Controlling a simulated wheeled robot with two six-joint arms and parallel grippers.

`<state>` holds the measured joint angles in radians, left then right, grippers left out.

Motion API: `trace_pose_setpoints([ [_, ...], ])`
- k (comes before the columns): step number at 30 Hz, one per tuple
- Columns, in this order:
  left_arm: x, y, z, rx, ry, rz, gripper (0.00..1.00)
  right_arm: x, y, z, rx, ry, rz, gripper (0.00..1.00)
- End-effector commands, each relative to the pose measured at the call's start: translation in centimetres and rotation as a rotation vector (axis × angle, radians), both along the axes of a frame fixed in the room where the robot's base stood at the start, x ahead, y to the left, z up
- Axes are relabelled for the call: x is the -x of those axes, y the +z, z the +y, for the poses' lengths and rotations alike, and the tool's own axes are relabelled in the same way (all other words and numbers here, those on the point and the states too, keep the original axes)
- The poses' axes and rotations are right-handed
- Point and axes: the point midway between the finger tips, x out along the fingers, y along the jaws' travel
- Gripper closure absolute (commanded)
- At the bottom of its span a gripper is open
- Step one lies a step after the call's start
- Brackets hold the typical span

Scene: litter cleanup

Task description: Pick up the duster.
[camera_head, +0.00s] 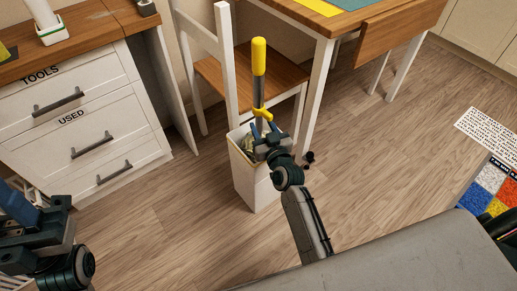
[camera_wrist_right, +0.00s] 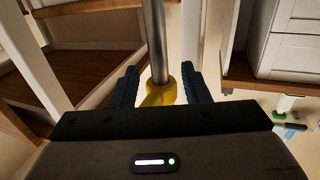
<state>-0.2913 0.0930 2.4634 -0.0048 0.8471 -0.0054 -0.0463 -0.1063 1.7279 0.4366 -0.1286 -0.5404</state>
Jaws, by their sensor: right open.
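The duster (camera_head: 259,60) stands upright in a tall white bin (camera_head: 256,188), its yellow handle at the top, then a grey shaft and a yellow collar. Its lower end is hidden by the bin and my gripper. My right gripper (camera_head: 266,130) is at the bin's top, just below the collar in the head view. In the right wrist view the shaft and yellow collar (camera_wrist_right: 160,94) stand between the two open blue fingers, with gaps visible on both sides. My left gripper (camera_head: 20,215) is at the lower left, cut by the frame edge; its jaw opening is unclear.
A wooden chair (camera_head: 250,78) stands right behind the bin, and a table (camera_head: 318,22) is behind to the right. A white drawer cabinet (camera_head: 85,120) is at left. A small dark object (camera_head: 308,158) lies right of the bin.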

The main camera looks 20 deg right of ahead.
Motion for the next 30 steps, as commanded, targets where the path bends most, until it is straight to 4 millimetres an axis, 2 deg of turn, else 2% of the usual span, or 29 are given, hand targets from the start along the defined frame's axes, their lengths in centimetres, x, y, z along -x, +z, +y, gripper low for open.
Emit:
trace_pose_setpoints([
  [7, -0.1, 0.1, 0.0, -0.003, -0.001, 0.009, 0.64, -3.7, 0.1, 0.0, 0.001, 0.0, -0.002, 0.58],
  [11, -0.1, 0.1, 0.0, -0.004, -0.001, 0.01, 0.64, -4.4, 0.0, 0.1, 0.0, 0.0, 0.0, 0.58],
  [17, -0.1, 0.1, 0.0, -0.005, -0.001, 0.009, 0.64, -4.4, 0.0, 0.1, 0.0, -0.001, 0.0, 0.58],
  [24, -0.1, 0.0, 0.0, -0.005, -0.001, 0.01, 0.64, -4.4, 0.0, 0.1, 0.0, 0.0, 0.0, 1.0],
  [30, -0.1, 0.1, 0.0, -0.004, -0.001, 0.01, 0.64, -4.4, 0.1, 0.1, -0.001, -0.001, -0.002, 1.0],
])
